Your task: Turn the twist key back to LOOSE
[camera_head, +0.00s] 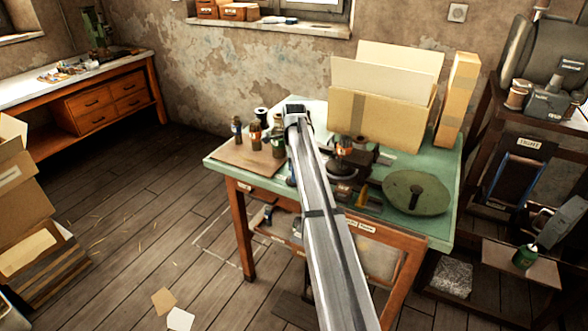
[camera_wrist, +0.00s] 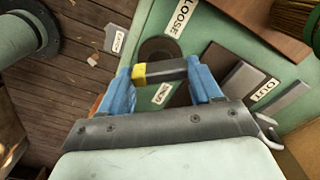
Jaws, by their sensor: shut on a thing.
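The twist key (camera_wrist: 168,71) shows in the wrist view as a dark bar with a yellow end (camera_wrist: 139,76). The bar lies nearly level across the picture, yellow end to the left. My gripper (camera_wrist: 160,74) has its blue fingers at the bar's two ends and is shut on it. A dark round disc (camera_wrist: 158,47) shows just beyond the bar. The LOOSE label (camera_wrist: 182,17) is above the key on the green surface. A small white label (camera_wrist: 162,93) lies below the bar, its word hard to read. In the head view, my arm hides the key and fingers.
An OUT label (camera_wrist: 265,89) and grey and brown blocks lie right of the key. In the head view, the green table (camera_head: 440,222) carries bottles (camera_head: 255,135) at left, a round green disc (camera_head: 416,192) at right and a cardboard box (camera_head: 385,115) behind.

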